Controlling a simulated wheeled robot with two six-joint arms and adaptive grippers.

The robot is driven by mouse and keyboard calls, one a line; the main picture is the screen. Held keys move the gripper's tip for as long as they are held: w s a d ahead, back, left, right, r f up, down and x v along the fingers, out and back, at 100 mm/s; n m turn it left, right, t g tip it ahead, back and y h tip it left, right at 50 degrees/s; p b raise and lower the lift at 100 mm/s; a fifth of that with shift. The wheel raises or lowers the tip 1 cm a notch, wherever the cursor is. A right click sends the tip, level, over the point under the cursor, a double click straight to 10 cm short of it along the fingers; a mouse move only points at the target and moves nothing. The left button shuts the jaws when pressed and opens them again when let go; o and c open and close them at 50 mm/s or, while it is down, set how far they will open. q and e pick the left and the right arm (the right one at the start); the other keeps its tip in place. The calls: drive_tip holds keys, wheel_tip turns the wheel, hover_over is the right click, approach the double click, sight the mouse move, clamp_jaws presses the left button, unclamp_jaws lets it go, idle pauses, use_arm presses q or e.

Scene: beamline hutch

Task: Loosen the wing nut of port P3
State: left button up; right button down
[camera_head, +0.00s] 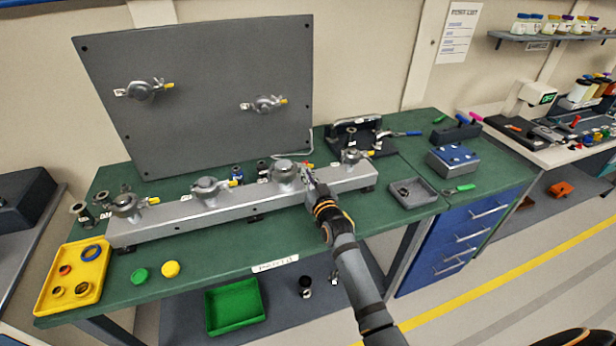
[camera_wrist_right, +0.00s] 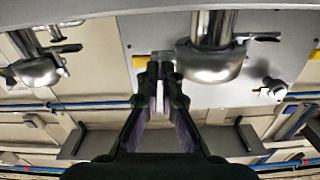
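A long grey manifold (camera_head: 238,207) on the green bench carries a row of clamped ports. My right gripper (camera_head: 308,172) is at the right side of the third port clamp from the left (camera_head: 285,172); its port label is not readable. In the right wrist view this clamp (camera_wrist_right: 208,62) is large, with a yellow-ended wing nut (camera_wrist_right: 140,62) beside it. My right gripper's fingertips (camera_wrist_right: 161,72) are close together at the wing nut's bolt, with a small piece of metal between them. The fingers partly hide the nut. My left gripper is out of view.
A grey panel (camera_head: 200,90) with two clamps stands behind the manifold. A yellow tray (camera_head: 75,290) with rings lies at the left front. A grey tray (camera_head: 425,200) and a blue box (camera_head: 453,159) are at the right.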

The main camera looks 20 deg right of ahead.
drive_tip(key=c, duration=1.8)
unclamp_jaws()
drive_tip(key=shift+w, duration=0.1)
drive_tip(key=shift+c, duration=0.2)
drive_tip(key=s, duration=1.2)
drive_tip(key=shift+d, duration=0.1)
